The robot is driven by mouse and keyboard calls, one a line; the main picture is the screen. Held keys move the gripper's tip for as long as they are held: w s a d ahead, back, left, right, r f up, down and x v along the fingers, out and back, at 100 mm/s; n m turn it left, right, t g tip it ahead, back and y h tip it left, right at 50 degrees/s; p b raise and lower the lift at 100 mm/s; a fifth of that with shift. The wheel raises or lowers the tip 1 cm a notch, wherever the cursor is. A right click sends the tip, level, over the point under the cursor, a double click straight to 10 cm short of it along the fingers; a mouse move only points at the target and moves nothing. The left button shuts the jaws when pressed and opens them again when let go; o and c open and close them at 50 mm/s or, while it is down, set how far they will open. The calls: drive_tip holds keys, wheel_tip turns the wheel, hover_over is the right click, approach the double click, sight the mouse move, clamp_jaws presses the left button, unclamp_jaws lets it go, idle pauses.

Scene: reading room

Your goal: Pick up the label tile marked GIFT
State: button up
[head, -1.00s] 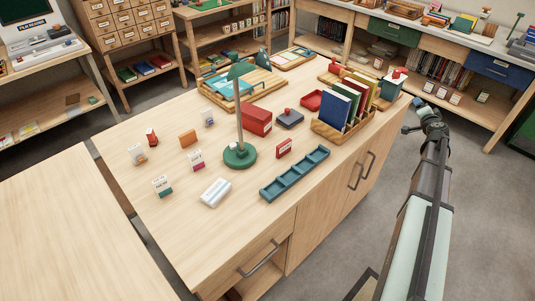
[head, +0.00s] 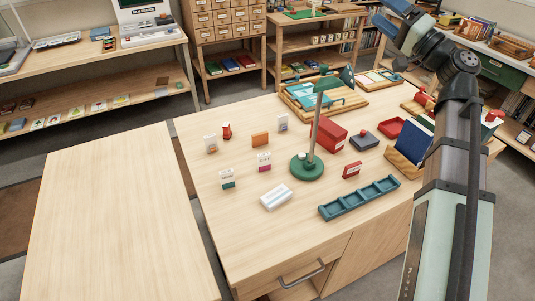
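Several small upright label tiles stand on the wooden table, but their lettering is too small to read, so I cannot tell which is marked GIFT. In the head view there is a white tile with a green base (head: 228,179), a white and pink tile (head: 263,162), a white tile with an orange-brown part (head: 211,143) and a white and blue tile (head: 283,123). A red tile with a pale label (head: 352,170) stands farther right. They stand apart from each other. My arm rises at the right, well away from the tiles; its gripper fingers do not show.
A green lamp (head: 307,168) stands among the tiles. A bare wooden tabletop (head: 115,215) lies at left.

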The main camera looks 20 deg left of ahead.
drive_tip(key=s+a+r+n+g, duration=0.35)
drive_tip(key=s+a+g, duration=0.2)
drive_tip(key=s, duration=0.35)
drive_tip(key=s+a+r+n+g+y, duration=0.1)
drive_tip(key=s+a+r+n+g, duration=0.1)
drive_tip(key=s+a+n+g, duration=0.45)
drive_tip(key=s+a+r+n+g, duration=0.25)
drive_tip(key=s+a+g, duration=0.2)
drive_tip(key=s, duration=0.55)
drive_tip(key=m+t+h, duration=0.6)
drive_tip(key=t+h, duration=0.4)
drive_tip(key=h, duration=0.8)
hover_over(264, 154)
drive_tip(key=s+d, duration=0.2)
drive_tip(key=s, duration=0.1)
wheel_tip(264, 154, down, 43)
drive_tip(key=shift+s+x, duration=0.2)
drive_tip(key=shift+x, duration=3.15)
drive_tip(key=shift+s+x, duration=0.2)
drive_tip(key=shift+x, duration=3.1)
drive_tip(key=shift+d+f, duration=0.1)
